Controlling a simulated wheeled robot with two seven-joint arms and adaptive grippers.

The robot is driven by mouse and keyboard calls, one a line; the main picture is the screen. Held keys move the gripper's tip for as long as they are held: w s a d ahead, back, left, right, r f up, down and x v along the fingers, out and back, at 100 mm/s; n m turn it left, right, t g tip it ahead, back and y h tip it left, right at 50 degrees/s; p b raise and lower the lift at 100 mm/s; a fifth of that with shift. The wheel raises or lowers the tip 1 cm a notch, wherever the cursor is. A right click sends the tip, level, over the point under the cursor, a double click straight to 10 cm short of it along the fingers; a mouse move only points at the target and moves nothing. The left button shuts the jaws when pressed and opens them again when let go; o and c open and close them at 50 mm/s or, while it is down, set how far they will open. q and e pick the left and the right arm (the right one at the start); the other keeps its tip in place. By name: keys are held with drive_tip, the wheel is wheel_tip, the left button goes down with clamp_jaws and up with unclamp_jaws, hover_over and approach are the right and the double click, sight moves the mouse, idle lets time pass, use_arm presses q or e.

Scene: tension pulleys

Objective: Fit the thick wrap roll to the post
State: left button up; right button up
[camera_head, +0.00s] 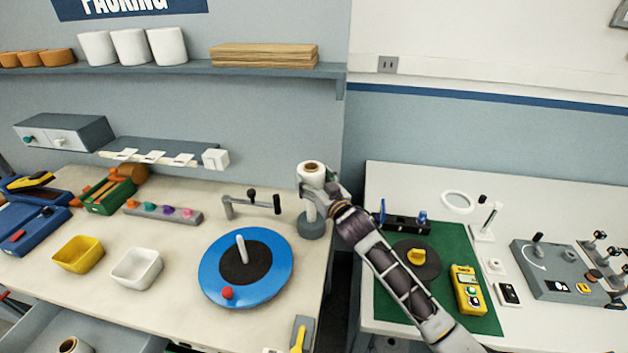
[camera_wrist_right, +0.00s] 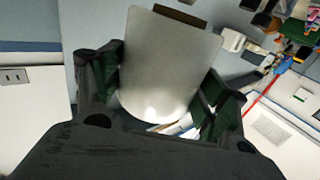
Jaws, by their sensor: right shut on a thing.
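The thick wrap roll (camera_head: 311,173), white with a brown core, is held upright at the right end of the left bench. My right gripper (camera_head: 328,188) is shut on it from the right side. In the right wrist view the roll (camera_wrist_right: 168,70) fills the space between the two fingers (camera_wrist_right: 160,95), with its brown core end at the top. Directly below the roll is a pale post (camera_head: 311,213) on a round grey base (camera_head: 312,229). I cannot tell whether the post's tip is inside the core. My left gripper is not in view.
A blue turntable (camera_head: 270,283) with a white peg and red knob lies left of the post. A crank-like arm (camera_head: 245,203) stands behind it. A green mat (camera_head: 455,250) with a yellow device (camera_head: 467,290) is on the right bench. A gap separates the benches.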

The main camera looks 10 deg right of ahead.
idle(0.6)
drive_tip(key=shift+p, duration=0.55)
idle(0.9)
drive_tip(key=shift+f+b, duration=0.7)
drive_tip(key=shift+f, duration=0.85)
idle(0.4)
idle(0.9)
drive_tip(key=shift+f+b, duration=0.4)
drive_tip(key=shift+f, duration=1.1)
idle(0.4)
idle(1.3)
